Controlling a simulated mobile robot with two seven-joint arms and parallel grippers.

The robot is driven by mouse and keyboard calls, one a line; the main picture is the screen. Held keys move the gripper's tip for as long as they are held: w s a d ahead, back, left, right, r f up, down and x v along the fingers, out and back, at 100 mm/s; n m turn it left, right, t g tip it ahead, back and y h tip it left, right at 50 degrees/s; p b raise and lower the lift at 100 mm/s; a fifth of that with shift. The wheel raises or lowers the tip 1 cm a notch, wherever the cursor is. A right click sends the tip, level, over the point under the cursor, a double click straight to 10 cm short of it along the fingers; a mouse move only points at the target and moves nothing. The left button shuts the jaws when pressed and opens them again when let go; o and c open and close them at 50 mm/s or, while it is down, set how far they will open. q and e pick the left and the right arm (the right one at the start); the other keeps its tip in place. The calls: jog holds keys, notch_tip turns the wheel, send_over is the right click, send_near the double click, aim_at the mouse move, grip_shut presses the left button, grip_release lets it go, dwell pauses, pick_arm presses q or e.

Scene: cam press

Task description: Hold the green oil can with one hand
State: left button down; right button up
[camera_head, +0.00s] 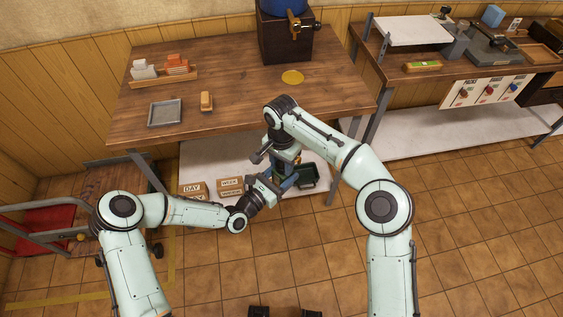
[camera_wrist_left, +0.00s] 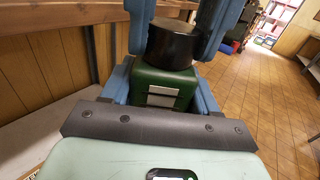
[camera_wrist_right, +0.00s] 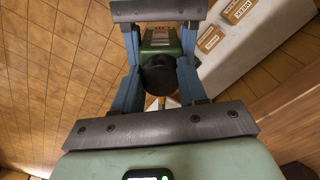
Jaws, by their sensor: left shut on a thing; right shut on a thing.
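The green oil can (camera_wrist_left: 165,88) has a green body with a pale label and a wide black top (camera_wrist_left: 172,45). It also shows in the right wrist view (camera_wrist_right: 158,44), between the blue fingers. My left gripper (camera_head: 284,184) is shut on the green body from the side. My right gripper (camera_head: 287,166) comes from above and is shut on the can around its black top. Both hands hold the can at once, in front of the wooden table. In the head view the can is mostly hidden by the grippers.
The wooden table (camera_head: 230,88) carries a grey tray (camera_head: 165,113), an orange-brown block (camera_head: 207,101), a card rack and a yellow disc (camera_head: 292,77). A red-seated cart is at left.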

pick_arm(q)
jog(key=shift+s+d+r, duration=0.1)
jog(key=shift+s+d, duration=0.15)
jog(key=shift+d, duration=0.2)
pick_arm(e)
jog(key=shift+a+r+n, duration=0.15)
jog(key=shift+a+n, duration=0.05)
jog(key=shift+n, duration=0.9)
jog(key=n, duration=0.4)
pick_arm(q)
jog(key=shift+h, duration=0.3)
pick_arm(e)
jog(key=n, duration=0.6)
jog(key=shift+d, duration=0.15)
pick_arm(q)
jog(key=shift+d, duration=0.1)
pick_arm(e)
jog(key=n, duration=0.6)
jog(key=shift+n, duration=0.4)
jog(key=n, duration=0.4)
jog(key=shift+d, duration=0.1)
jog(key=n, duration=0.3)
jog(key=shift+w+r+n, duration=0.1)
jog(key=shift+n, duration=0.2)
pick_arm(q)
jog(key=shift+a, duration=0.25)
